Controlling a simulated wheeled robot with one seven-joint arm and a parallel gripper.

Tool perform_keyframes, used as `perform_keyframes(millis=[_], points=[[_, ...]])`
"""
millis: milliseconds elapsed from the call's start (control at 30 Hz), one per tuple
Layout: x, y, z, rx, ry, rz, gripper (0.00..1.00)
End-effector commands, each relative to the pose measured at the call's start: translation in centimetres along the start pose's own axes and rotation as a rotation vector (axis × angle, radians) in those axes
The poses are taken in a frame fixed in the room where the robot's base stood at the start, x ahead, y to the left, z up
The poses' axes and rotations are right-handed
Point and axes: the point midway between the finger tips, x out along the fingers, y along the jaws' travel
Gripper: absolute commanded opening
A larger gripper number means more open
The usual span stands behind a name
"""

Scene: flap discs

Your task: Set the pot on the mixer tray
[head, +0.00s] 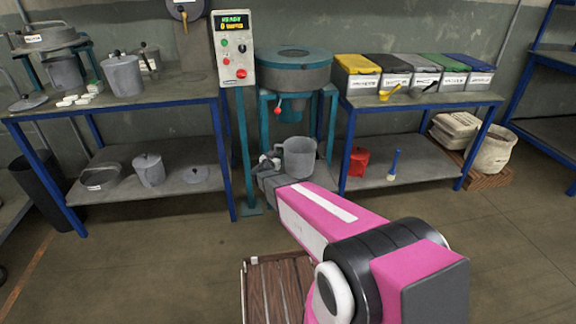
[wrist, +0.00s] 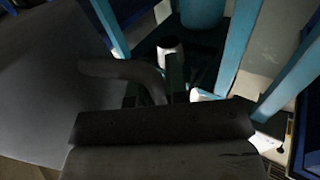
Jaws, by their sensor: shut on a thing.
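A grey pot (head: 299,155) hangs upright in front of the lower part of the teal mixer stand (head: 323,120). My gripper (head: 268,162) is at the left side of the pot, shut on its handle. In the wrist view the pot's dark side (wrist: 45,85) fills the left, and its curved handle (wrist: 110,69) runs in between the fingers (wrist: 155,92). The mixer has a round grey drum with a teal lid (head: 295,58) and a red-knobbed lever below. The mixer tray cannot be made out clearly; the pot and my arm cover the stand's lower middle.
A control box (head: 234,48) on a teal post stands left of the mixer. A blue-legged bench (head: 185,87) with pots is at the left. A bench with lidded bins (head: 358,72) is at the right, a red jug (head: 358,161) on its lower shelf.

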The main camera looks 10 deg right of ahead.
Motion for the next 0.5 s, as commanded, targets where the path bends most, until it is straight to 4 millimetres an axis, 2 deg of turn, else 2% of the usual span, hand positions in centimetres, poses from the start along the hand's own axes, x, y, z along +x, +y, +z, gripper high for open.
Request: perform_keyframes(millis=[33, 200, 333, 500], points=[[1.3, 0.3, 0.8, -0.003, 0.001, 0.002, 0.00], [3.9, 1.4, 2.5, -0.002, 0.001, 0.001, 0.00], [5.0, 1.9, 3.2, -0.003, 0.001, -0.001, 0.00], [5.4, 2.0, 3.8, -0.002, 0.001, -0.002, 0.00]])
